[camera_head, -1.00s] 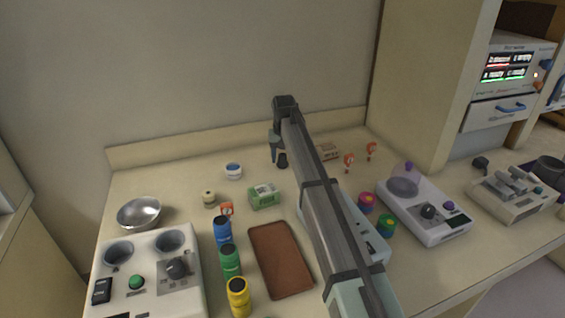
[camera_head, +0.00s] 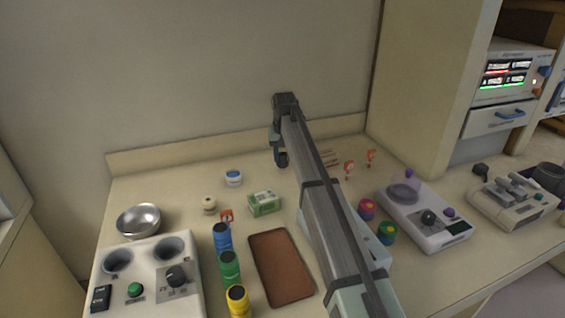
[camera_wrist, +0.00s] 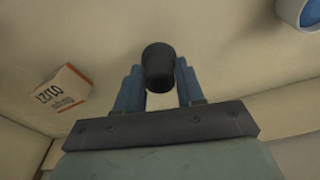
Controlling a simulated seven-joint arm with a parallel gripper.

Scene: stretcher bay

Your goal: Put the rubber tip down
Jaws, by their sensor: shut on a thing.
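The rubber tip (camera_wrist: 158,66) is a small dark, tapered cylinder. In the wrist view it sits between the two blue fingers of my gripper (camera_wrist: 159,82), which are shut on it. In the head view my gripper (camera_head: 280,158) points down near the back of the counter, with the dark tip at its lower end. The counter (camera_wrist: 215,50) shows beyond the tip in the wrist view. I cannot tell for certain whether the tip touches the counter or hangs just above it.
A small box (camera_wrist: 62,88) lies near my gripper. A blue-and-white jar (camera_head: 233,178) and a green box (camera_head: 264,203) stand to its left and front. Orange-red clips (camera_head: 349,169) are to the right. A brown tray (camera_head: 281,267) lies in front. The back wall is close behind.

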